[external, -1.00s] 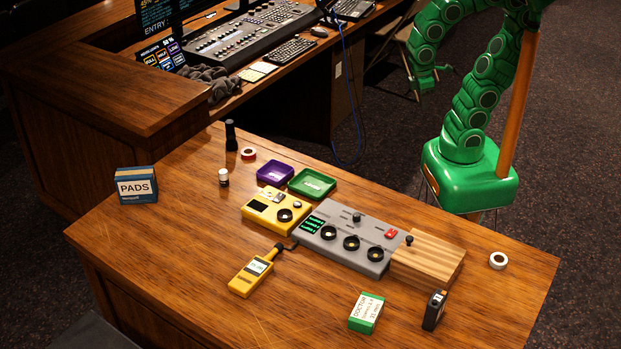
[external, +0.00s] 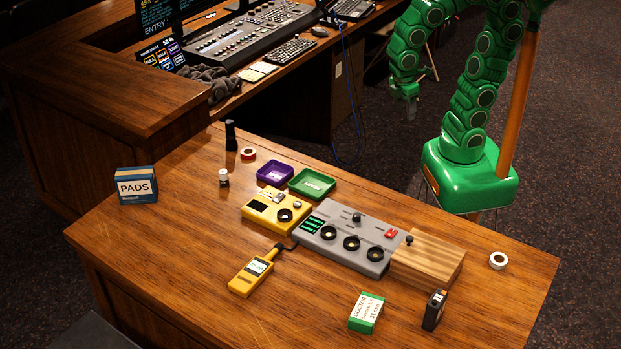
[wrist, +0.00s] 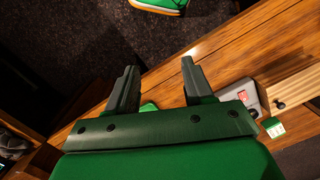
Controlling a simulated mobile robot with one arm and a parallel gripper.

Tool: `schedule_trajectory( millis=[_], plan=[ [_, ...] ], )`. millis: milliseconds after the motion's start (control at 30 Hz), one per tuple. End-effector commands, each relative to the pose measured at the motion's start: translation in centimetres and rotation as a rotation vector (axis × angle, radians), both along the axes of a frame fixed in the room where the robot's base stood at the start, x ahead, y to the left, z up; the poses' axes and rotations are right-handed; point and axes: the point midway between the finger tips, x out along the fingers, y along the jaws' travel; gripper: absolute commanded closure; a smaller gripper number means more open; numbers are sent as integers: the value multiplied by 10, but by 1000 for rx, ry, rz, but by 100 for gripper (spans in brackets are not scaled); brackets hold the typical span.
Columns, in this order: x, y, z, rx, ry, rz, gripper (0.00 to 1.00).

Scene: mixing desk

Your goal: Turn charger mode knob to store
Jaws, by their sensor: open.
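A grey control unit (external: 343,238) sits on the wooden desk, with a green-lit display (external: 312,224) on its left and several black knobs, including a row of three (external: 351,243). I cannot read which knob is the charger mode knob or where any pointer stands. My gripper (external: 411,107) hangs beyond the desk's far edge, up and right of the unit, touching nothing. In the wrist view my gripper (wrist: 158,66) is open and empty; part of the grey unit (wrist: 240,92) shows to its right.
A wooden block (external: 428,262) adjoins the unit's right side. Purple (external: 275,172) and green (external: 312,184) trays lie behind it.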

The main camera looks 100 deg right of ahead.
Motion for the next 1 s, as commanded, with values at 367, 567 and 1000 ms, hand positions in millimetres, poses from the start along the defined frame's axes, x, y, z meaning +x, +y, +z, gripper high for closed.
schedule_trajectory(
  millis=[367, 567, 1000],
  plan=[
    [78, 49, -19, 43, -13, 401, 48],
    [116, 81, -34, 64, -26, 611, 48],
    [182, 166, -80, 107, -43, 1067, 48]
  ],
)
